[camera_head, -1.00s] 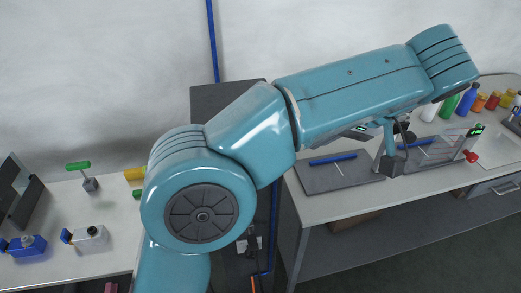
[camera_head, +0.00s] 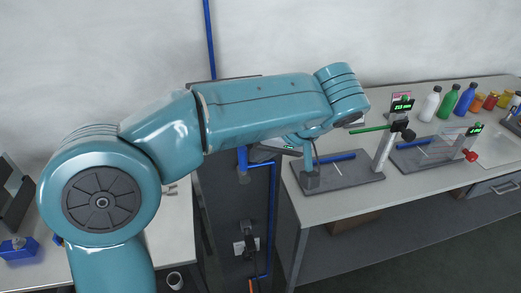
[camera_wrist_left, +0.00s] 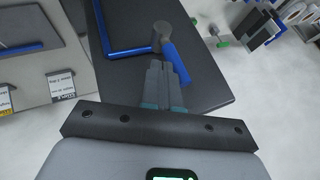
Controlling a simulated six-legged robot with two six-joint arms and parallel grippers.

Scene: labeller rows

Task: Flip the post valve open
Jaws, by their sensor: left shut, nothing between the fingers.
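The post valve is on the dark post between the benches. Its blue lever (camera_head: 242,158) stands up from a grey hub (camera_head: 243,177). A blue pipe (camera_head: 272,205) runs down the post. In the left wrist view the lever (camera_wrist_left: 178,63) and hub (camera_wrist_left: 162,28) lie just beyond the fingertips, against the dark post. My left gripper (camera_head: 253,153) reaches leftward to the lever, partly under my forearm. In the left wrist view its fingers (camera_wrist_left: 166,68) are together and empty, beside the lever; I cannot tell if they touch it. My right gripper is not in view.
The right bench holds a dark base plate (camera_head: 350,180), an upright stand with a green rod (camera_head: 370,129), and several bottles (camera_head: 447,103). The left bench carries a blue block (camera_head: 18,248). A socket with cables (camera_head: 246,245) sits low on the post.

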